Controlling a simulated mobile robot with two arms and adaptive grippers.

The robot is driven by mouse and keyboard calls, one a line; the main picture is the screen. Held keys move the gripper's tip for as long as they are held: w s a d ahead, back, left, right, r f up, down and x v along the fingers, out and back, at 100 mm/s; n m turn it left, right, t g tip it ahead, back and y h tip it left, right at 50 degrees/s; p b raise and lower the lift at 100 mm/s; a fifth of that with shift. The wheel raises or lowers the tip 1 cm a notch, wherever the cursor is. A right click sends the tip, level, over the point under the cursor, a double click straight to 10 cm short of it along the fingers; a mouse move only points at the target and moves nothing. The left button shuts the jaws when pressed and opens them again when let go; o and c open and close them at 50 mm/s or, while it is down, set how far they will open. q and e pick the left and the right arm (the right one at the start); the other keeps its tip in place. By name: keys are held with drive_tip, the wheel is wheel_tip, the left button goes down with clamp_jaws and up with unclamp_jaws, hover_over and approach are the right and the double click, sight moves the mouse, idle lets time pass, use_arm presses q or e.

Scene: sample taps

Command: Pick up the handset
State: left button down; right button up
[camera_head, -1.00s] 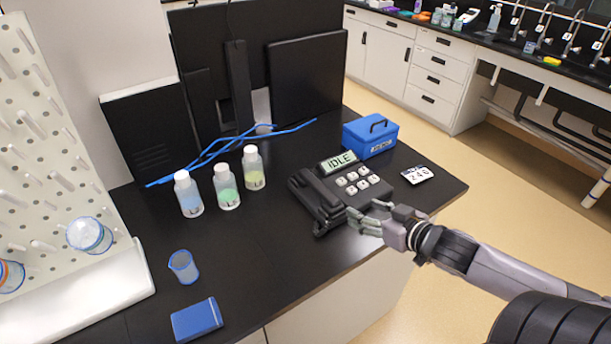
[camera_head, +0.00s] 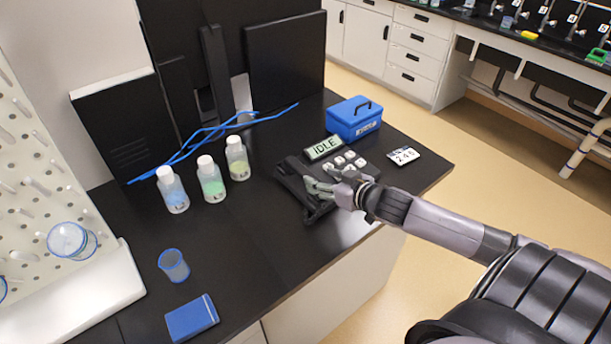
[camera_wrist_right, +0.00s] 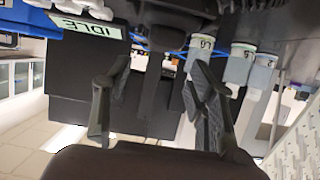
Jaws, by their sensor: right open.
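The black handset (camera_head: 291,176) lies on the left side of the black desk phone, whose display (camera_head: 323,148) reads IDLE. My right gripper (camera_head: 316,187) is open at the handset, its fingers over the phone's near left part and hiding some of the handset and keys. In the right wrist view, the open fingers (camera_wrist_right: 158,75) spread apart, with a dark part that looks like the handset (camera_wrist_right: 172,14) beyond them at the top. I cannot tell whether the fingers touch it. My left gripper is out of view.
A blue box (camera_head: 354,122) stands behind the phone, and a number card (camera_head: 403,156) lies to its right. Several capped bottles (camera_head: 211,182) stand to the left, with blue cables (camera_head: 200,142) behind. A small beaker (camera_head: 173,265) and blue case (camera_head: 192,318) are nearer.

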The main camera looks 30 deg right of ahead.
sight(307, 173)
drive_tip(key=x, duration=0.3)
drive_tip(key=shift+r, duration=0.15)
drive_tip(key=shift+w+f, duration=0.2)
drive_tip(key=shift+w, duration=0.05)
drive_tip(key=shift+w+f+p, duration=0.15)
drive_tip(key=shift+w+p, duration=0.45)
drive_tip(key=shift+f+p+x, duration=0.25)
drive_tip(key=shift+p+x, duration=0.15)
drive_tip(key=shift+x, duration=1.6)
drive_tip(key=shift+s, duration=0.1)
drive_tip(key=shift+c, duration=0.4)
clamp_jaws()
